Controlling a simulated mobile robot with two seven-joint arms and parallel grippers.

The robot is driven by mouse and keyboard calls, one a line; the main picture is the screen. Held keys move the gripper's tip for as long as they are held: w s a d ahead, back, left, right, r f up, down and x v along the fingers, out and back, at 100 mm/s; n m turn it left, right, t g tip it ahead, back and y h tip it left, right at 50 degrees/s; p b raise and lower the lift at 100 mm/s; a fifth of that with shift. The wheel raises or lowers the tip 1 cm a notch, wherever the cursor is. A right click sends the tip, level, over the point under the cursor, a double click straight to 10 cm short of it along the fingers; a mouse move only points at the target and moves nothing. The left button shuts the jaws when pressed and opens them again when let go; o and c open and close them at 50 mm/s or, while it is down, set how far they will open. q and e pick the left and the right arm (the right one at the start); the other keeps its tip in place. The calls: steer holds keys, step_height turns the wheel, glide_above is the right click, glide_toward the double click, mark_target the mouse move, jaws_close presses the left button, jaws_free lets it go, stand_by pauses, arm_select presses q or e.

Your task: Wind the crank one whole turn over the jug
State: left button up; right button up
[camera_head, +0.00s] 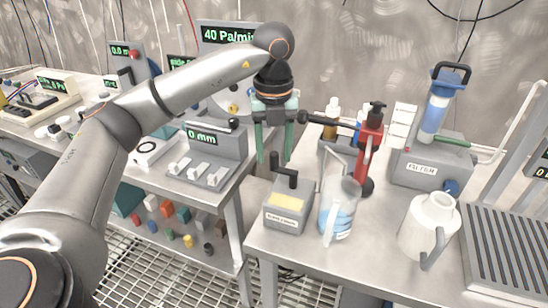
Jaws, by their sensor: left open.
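That arm joins an upright red device (370,137) with a black top. A clear jug (338,221) with blue liquid stands in front of the red device. A grey box (288,209) with a yellow panel and a small black crank handle (286,178) stands left of the jug. My right gripper is out of view.
A white jug (428,228) stands to the right, beside a slatted drain rack (508,250). Behind are a grey pump unit (425,163) with a blue cylinder and several bottles. A grey switch box (207,160) is on the left table. Coloured blocks lie below.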

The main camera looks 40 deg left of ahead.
arm_select(q)
steer(key=shift+f, duration=0.6)
jaws_close()
